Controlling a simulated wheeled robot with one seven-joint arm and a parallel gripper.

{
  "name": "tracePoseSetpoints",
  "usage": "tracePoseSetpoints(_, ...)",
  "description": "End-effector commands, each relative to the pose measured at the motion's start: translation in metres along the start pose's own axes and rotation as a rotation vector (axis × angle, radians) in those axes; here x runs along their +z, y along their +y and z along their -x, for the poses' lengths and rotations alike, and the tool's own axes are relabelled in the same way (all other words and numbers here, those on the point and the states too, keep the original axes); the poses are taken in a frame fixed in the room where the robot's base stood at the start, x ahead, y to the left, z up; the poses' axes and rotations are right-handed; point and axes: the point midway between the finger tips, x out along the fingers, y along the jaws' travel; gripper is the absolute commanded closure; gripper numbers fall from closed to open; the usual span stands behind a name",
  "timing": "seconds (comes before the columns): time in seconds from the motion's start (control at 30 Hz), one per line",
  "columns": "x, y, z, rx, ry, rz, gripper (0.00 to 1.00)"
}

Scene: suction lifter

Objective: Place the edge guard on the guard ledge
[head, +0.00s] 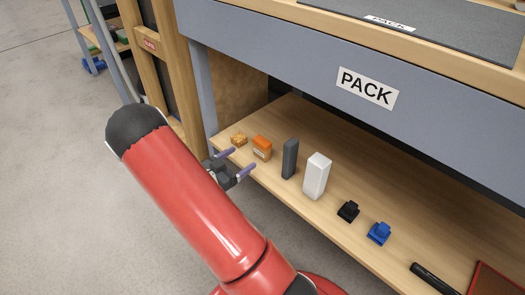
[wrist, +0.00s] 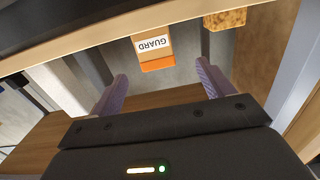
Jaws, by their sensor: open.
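The edge guard (head: 262,148) is a small orange block standing near the left end of the wooden shelf. In the wrist view the edge guard (wrist: 158,63) appears upside down, with a white GUARD label on its front. My gripper (head: 242,160) is open and empty at the shelf's front edge, its two purple fingers pointing toward the block. In the wrist view the block shows between and beyond the fingertips (wrist: 161,72), apparently not touched. I cannot make out a guard ledge in either view.
A cork-like block (head: 238,139) stands close left of the guard. To its right are a dark grey block (head: 290,159), a white block (head: 317,176), and black (head: 348,211) and blue (head: 379,233) pieces. The PACK bench (head: 290,62) overhangs the shelf (head: 300,212).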

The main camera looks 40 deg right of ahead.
Motion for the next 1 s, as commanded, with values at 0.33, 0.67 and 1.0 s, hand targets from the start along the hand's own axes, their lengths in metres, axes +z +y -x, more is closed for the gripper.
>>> tracePoseSetpoints(0.33,-0.003,0.005,-0.033,0.013,0.022,0.015,0.20)
tracePoseSetpoints(0.67,-0.007,0.009,-0.075,0.011,0.021,0.014,0.20)
tracePoseSetpoints(1.0,-0.007,0.008,-0.077,0.010,0.021,0.014,0.30)
